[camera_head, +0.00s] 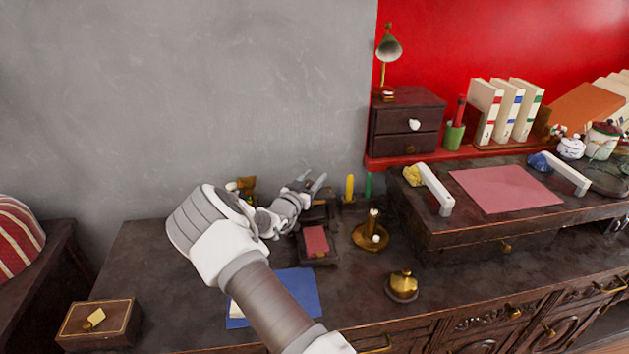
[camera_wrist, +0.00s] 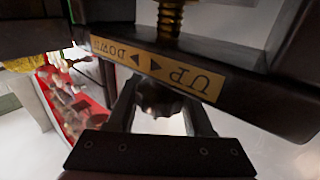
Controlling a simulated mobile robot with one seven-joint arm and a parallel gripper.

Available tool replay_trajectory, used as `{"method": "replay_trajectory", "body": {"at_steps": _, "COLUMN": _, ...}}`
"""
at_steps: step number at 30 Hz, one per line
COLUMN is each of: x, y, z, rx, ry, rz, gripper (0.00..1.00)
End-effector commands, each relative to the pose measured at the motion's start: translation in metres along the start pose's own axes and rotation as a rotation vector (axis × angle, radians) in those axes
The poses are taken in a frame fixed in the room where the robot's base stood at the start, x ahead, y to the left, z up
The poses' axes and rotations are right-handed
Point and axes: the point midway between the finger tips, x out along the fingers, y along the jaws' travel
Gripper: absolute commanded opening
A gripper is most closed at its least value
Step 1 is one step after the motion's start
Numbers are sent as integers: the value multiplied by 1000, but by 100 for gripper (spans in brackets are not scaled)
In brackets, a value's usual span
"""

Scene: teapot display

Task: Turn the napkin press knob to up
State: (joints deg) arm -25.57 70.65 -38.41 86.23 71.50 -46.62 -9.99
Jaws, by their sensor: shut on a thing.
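The napkin press (camera_wrist: 262,106) fills the upper part of the wrist view, with a dark frame and a brass screw (camera_wrist: 170,17). Its brass label (camera_wrist: 158,66) appears upside down and reads UP and DOWN, with arrows between. Just beyond the label, a small dark knob (camera_wrist: 160,99) sits between the two fingers of my gripper (camera_wrist: 163,116). My gripper is shut on it, and the fingers partly hide it. In the head view my gripper (camera_head: 310,182) is over the back of the desk. The knob cannot be made out there, and the knob's pointing direction is unclear.
A dark stand with a red panel (camera_head: 316,240), a brass candle holder (camera_head: 371,236) and a brass bell (camera_head: 402,286) stand right of my arm. A wooden box (camera_head: 98,324) is at front left. The raised shelf (camera_head: 470,228) bounds the right.

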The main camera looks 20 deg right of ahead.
Motion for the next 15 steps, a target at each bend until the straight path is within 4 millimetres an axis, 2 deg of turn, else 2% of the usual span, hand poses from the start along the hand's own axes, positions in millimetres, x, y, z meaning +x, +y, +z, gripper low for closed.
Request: {"method": "replay_trajectory", "body": {"at_steps": 15, "x": -1, "y": -8, "z": 2, "rx": 2, "ry": -2, "rz": -308, "gripper": 0}}
